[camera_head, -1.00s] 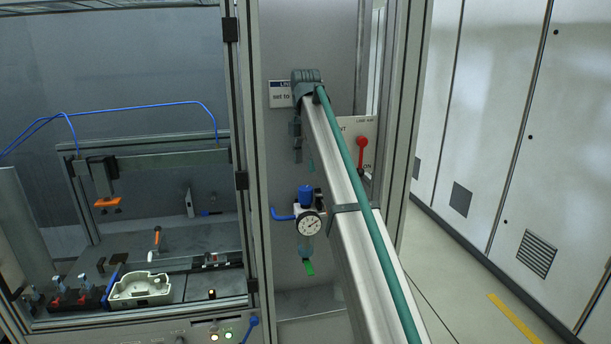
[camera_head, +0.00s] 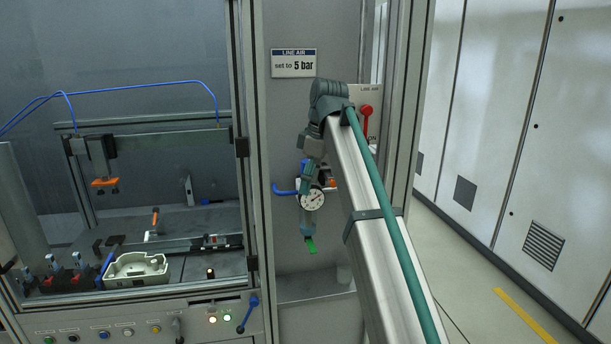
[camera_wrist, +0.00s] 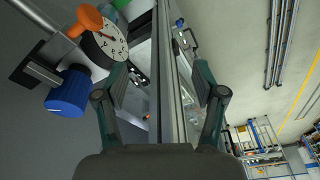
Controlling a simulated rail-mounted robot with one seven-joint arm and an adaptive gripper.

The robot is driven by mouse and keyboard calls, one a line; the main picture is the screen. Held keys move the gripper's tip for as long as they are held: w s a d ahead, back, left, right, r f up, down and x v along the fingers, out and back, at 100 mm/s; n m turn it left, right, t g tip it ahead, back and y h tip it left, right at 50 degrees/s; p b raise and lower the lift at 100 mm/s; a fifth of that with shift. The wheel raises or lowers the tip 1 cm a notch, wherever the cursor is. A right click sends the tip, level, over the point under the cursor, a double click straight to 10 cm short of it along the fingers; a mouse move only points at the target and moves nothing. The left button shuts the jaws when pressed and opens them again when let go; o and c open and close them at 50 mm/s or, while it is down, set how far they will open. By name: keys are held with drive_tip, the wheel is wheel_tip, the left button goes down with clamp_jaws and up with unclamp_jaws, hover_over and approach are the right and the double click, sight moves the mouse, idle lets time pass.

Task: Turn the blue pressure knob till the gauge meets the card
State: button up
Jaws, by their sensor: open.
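The blue pressure knob (camera_wrist: 70,92) is at the left in the wrist view, outside the left finger and apart from it. In the head view it is mostly hidden behind my gripper (camera_head: 309,172). The round white gauge (camera_head: 312,199) sits just below the gripper there; it also shows in the wrist view (camera_wrist: 108,45). Its needle is too small to read surely. The card (camera_head: 293,63) above reads "LINE AIR set to 5 bar". My gripper is open and empty, its two fingers spread in the wrist view (camera_wrist: 160,88).
A red lever (camera_head: 366,120) on a line-air plate is right of my wrist. A blue hose (camera_head: 284,190) joins the regulator from the left. An orange part (camera_wrist: 89,18) lies beside the gauge in the wrist view. A frame post (camera_head: 400,130) stands at the right.

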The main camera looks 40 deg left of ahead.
drive_tip(key=w+d+f+m+b, duration=0.1)
drive_tip(key=d+f, duration=0.3)
drive_tip(key=f, duration=0.5)
drive_tip(key=w+d+f+m+b, duration=0.1)
drive_tip(key=d+f+m+b, duration=0.2)
drive_tip(key=f, duration=0.6)
drive_tip(key=w+d+f+m+g+h+b, duration=0.1)
drive_tip(key=w+d+f+b, duration=0.1)
drive_tip(key=d+f, duration=0.4)
wheel_tip(320, 180, down, 3)
drive_tip(key=shift+m+b, duration=0.4)
drive_tip(key=shift+b, duration=0.35)
